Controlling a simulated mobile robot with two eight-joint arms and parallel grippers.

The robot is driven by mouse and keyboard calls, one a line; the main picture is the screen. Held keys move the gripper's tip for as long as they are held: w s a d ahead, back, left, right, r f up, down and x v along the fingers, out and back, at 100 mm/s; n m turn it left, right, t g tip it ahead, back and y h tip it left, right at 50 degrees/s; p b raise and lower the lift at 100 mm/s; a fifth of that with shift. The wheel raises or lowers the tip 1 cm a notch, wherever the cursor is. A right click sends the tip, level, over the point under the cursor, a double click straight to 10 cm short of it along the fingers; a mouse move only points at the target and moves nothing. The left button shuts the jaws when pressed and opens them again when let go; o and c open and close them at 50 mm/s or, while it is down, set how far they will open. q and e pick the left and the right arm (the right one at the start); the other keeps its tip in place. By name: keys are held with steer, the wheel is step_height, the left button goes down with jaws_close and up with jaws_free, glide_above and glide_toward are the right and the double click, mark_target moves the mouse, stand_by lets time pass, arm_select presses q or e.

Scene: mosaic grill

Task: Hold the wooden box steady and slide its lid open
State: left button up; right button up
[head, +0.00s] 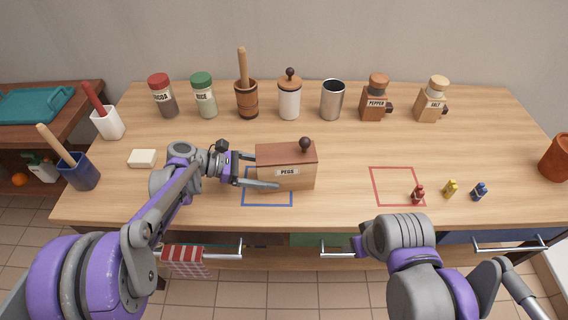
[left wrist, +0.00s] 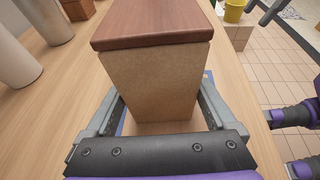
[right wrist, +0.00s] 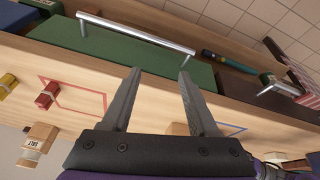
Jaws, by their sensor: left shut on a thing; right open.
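My left gripper (head: 262,171) is shut on the box body from the left. In the left wrist view its fingers lie on both sides of the box (left wrist: 153,80), below the lid (left wrist: 150,22). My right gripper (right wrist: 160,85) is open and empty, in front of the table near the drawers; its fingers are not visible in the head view.
A red outlined square (head: 372,185) is to the right, with red (head: 418,195), yellow (head: 450,189) and blue (head: 479,191) pegs near it. Jars, a mortar and mills line the back. A white block (head: 142,158) lies left. The table between box and red square is clear.

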steer(key=w+a+r+n+g, duration=0.1)
steer(key=w+a+r+n, duration=0.15)
steer(key=w+r, duration=0.45)
steer(key=w+a+r+n+g, duration=0.1)
steer(key=w+a+r+n, duration=0.1)
steer(key=w+r+n, duration=0.35)
step_height(320, 180, up, 7)
steer(key=n+g, duration=0.2)
steer(key=n, duration=0.5)
glide_above(305, 138)
steer(key=d, duration=0.1)
steer(key=shift+d+r, duration=0.15)
steer(key=shift+r, duration=0.05)
steer(key=shift+a+r+n, duration=0.1)
steer(key=shift+a+n, duration=0.4)
steer(key=shift+a, duration=0.1)
steer(key=shift+f, duration=5)
